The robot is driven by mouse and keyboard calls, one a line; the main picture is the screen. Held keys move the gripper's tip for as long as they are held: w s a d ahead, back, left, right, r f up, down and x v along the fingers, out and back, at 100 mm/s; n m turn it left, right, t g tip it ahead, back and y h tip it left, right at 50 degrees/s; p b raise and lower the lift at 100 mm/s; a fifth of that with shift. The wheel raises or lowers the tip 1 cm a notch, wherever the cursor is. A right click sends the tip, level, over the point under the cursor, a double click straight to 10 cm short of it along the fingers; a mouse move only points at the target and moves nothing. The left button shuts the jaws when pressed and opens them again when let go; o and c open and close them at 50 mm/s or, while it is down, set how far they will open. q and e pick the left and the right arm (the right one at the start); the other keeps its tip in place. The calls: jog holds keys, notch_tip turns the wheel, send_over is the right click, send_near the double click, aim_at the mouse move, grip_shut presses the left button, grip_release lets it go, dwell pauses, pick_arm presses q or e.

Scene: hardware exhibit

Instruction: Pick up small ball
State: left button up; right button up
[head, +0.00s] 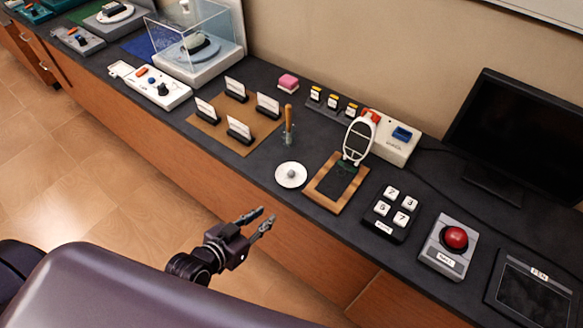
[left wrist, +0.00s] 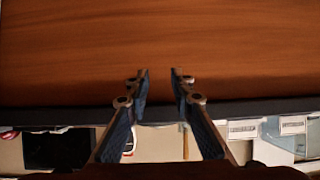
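A small pale round thing sits at the middle of a white round dish (head: 283,182) on the dark counter. It may be the small ball, but it is too small to tell from a knob. My left gripper (head: 267,217) is open and empty in front of the counter, to the lower left of the dish and apart from it. In the left wrist view its two fingers (left wrist: 161,75) stand apart with nothing between them, facing the wooden counter front. My right gripper is not in view.
The dark counter top (head: 262,185) has a wooden front (head: 290,232). Near the dish are a wood-framed stand with an oval mirror-like piece (head: 359,139), a wooden-handled tool (head: 288,118) and a card-holder board (head: 216,133). A red button box (head: 441,262) and monitor (head: 520,135) stand right.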

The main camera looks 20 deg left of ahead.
pick_arm(q)
jog(key=t+h, duration=0.1)
jog(key=t, duration=0.1)
send_near(289, 174)
jog(key=f, duration=0.1)
jog(key=shift+m, duration=0.3)
jog(key=shift+r+p+x, duration=0.15)
jog(key=shift+p+x, duration=0.1)
jog(key=shift+x, duration=1.15)
jog(key=shift+r+p+x, duration=0.15)
jog(key=shift+p+x, duration=0.05)
jog(key=shift+x, duration=1.15)
jog(key=shift+r+p+x, duration=0.2)
jog(key=shift+p+x, duration=0.05)
jog(key=shift+x, duration=1.15)
grip_shut()
